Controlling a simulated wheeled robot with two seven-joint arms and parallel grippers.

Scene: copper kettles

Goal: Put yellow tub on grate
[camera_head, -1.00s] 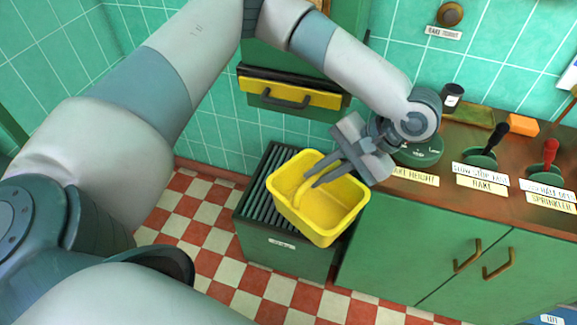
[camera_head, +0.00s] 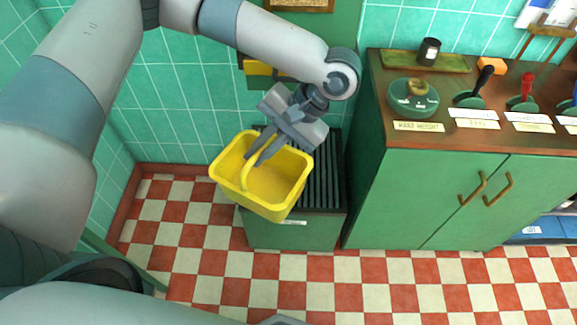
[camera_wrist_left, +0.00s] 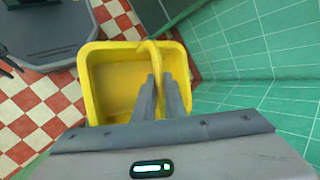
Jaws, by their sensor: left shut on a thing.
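The yellow tub (camera_head: 290,197) is an open, empty-looking bin with a handle. My left gripper (camera_head: 254,160) is shut on the tub's handle, and the tub hangs slightly tilted. The grate (camera_head: 328,175) is the dark slatted top of a green box against the wall. In the head view the tub covers the grate's left part and reaches past its left edge; it appears to be held above it. In the left wrist view my left gripper's fingers (camera_wrist_left: 163,95) meet the handle at the right side of the tub (camera_wrist_left: 84,90).
A green cabinet (camera_head: 400,205) with a brown top stands right of the grate. On it are a round green dial (camera_head: 413,98), a black cup (camera_head: 429,51) and levers. The red and white checked floor (camera_head: 195,240) left of the grate is clear.

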